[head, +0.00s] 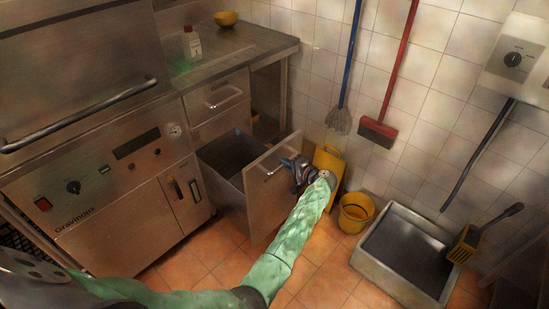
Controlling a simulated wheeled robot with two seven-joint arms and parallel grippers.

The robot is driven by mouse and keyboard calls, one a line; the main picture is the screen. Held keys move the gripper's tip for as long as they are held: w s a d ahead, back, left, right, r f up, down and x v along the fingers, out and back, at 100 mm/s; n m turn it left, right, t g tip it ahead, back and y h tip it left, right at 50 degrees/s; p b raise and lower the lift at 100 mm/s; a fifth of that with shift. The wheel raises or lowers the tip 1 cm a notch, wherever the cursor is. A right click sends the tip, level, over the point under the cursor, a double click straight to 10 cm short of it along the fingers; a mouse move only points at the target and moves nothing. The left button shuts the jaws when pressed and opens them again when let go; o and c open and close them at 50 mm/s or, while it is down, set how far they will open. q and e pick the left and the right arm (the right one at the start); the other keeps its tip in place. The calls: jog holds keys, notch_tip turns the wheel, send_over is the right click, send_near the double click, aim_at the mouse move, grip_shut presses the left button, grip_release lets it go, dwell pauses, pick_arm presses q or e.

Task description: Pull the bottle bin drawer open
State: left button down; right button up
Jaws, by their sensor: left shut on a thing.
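The bottle bin drawer (268,208) is a metal drawer under the counter, pulled well out from the cabinet. Its dark inside shows behind the front panel, and I cannot make out anything in it. A bar handle (270,170) runs across the upper part of its front. My left gripper (294,171) is at the right part of this handle and is shut on it. The fingertips are small and partly hidden in this view. My left arm, in a green sleeve, reaches up to it from the bottom of the picture. My right gripper does not show.
A yellow bucket (355,212) and low basin (408,262) stand right of the drawer. Tiled floor (215,262) is clear in front.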

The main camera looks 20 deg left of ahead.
pick_arm(q)
jog(key=shift+v, duration=1)
jog(key=shift+f, duration=0.25)
jog(key=c, duration=1.4)
grip_release()
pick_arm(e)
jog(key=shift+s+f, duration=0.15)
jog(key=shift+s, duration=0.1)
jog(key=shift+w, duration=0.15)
